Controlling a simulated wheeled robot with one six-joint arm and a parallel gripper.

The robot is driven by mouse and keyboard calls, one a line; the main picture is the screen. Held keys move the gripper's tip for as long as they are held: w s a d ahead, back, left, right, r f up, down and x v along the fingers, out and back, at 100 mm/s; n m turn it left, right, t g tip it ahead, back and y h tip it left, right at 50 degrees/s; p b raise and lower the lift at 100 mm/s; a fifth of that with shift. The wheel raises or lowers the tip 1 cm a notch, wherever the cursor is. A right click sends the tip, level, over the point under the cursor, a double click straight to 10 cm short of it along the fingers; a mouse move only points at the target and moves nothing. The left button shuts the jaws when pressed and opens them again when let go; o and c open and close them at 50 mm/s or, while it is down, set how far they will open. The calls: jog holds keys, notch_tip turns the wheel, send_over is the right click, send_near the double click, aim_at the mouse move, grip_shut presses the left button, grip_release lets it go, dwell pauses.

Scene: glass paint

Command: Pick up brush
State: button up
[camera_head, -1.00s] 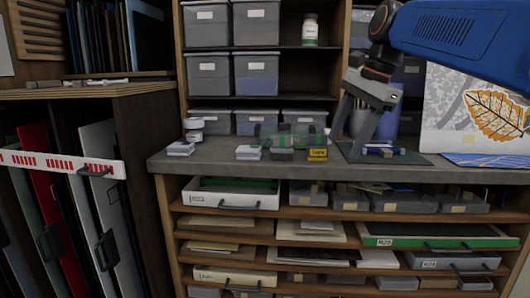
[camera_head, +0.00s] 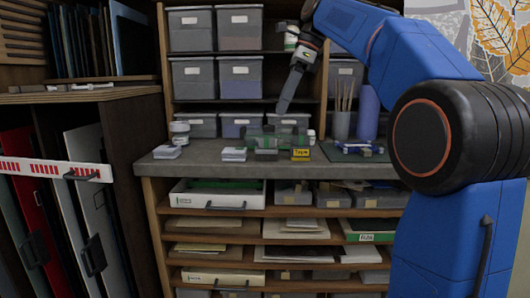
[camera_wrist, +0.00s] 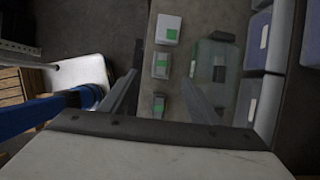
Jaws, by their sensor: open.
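Several thin light sticks that look like brushes (camera_head: 345,93) stand upright in a grey cup (camera_head: 341,125) on the back right of the workbench; their tips are too small to make out. My gripper (camera_head: 283,108) points down over the middle of the bench, left of the cup and apart from it. In the wrist view my gripper (camera_wrist: 160,78) has its two fingers spread with nothing held between them. The cup and sticks are not visible in the wrist view.
A blue cylinder (camera_head: 368,113) stands beside the cup. A dark mat (camera_head: 378,157) bears small blue items. Small boxes, a yellow tape box (camera_head: 300,155) and a clear green container (camera_wrist: 217,70) lie below my gripper. Shelves with grey bins stand behind; my arm covers the right side.

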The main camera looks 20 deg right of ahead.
aim_at(269, 138)
jog(key=x, duration=0.7)
jog(key=shift+d+x, duration=0.15)
jog(key=shift+x, duration=1.45)
jog(key=shift+d+x, duration=0.2)
jog(key=shift+x, duration=1.35)
jog(key=shift+w+f, duration=0.15)
jog(key=c, duration=1.3)
jog(key=shift+o, duration=0.2)
notch_tip(269, 138, up, 10)
jog(key=shift+r, duration=0.1)
